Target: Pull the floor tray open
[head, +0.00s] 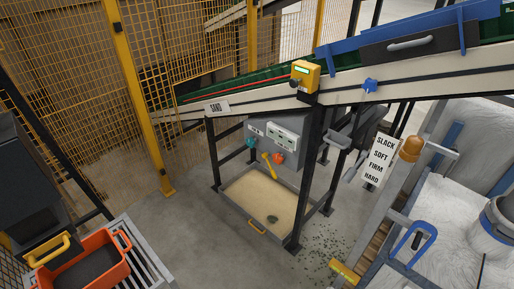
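The floor tray (238,213) is a shallow grey tray of pale sand on the concrete floor. It sits low between the dark legs of the conveyor frame, below a grey box (262,140). A small dark round patch lies on the sand near the right front corner. A frame leg covers part of the tray's right side. I cannot tell how far out the tray stands. Neither of my grippers shows clearly in the head view.
An orange bin (118,268) with a yellow handle stands on a slatted rack at lower left. Yellow mesh fencing (180,80) runs behind. Dark crumbs (335,240) litter the floor right of the tray. White and grey machinery fills the right. The floor left of the tray is clear.

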